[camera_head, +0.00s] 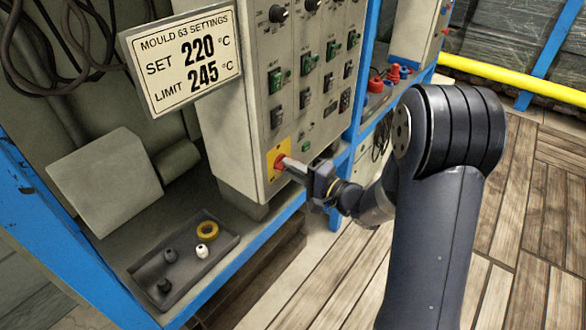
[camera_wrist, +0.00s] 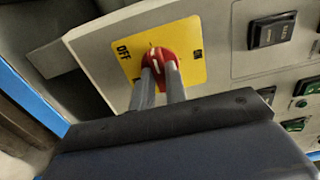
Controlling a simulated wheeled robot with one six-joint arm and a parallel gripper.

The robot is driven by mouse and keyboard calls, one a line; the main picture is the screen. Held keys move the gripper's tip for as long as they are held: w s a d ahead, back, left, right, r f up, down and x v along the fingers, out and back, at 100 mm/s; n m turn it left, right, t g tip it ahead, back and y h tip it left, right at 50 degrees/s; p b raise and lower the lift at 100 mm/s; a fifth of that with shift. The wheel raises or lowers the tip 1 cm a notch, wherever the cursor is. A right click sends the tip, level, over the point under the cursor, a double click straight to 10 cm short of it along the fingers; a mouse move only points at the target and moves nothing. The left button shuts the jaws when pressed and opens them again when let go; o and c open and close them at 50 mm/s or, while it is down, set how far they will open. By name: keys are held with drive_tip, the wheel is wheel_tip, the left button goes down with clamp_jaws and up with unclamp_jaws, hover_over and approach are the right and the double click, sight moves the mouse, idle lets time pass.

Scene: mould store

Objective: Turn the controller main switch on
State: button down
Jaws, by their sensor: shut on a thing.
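The main switch is a red knob (camera_head: 279,162) on a yellow plate (camera_head: 284,149), low on the left of the grey controller's front. In the wrist view the red knob (camera_wrist: 168,62) has a pale pointer line, and the yellow plate (camera_wrist: 187,36) reads OFF at its left and ON at its right. The pointer seems to lie between the two words; I cannot tell its exact setting. My gripper (camera_head: 288,165) reaches the knob from the right and is shut on it. In the wrist view both fingers of my gripper (camera_wrist: 160,76) cover the knob's lower part.
The controller front (camera_head: 309,99) carries several other dials and green and black switches. A sign (camera_head: 184,57) reads SET 220 °C, LIMIT 245 °C. The wooden floor at right is clear.

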drive_tip(key=shift+f+m, duration=0.1)
drive_tip(key=shift+m, duration=8.8)
drive_tip(key=c, duration=1.4)
unclamp_jaws()
drive_tip(key=shift+c, duration=0.2)
drive_tip(key=v, duration=1.1)
drive_tip(key=shift+p, duration=0.35)
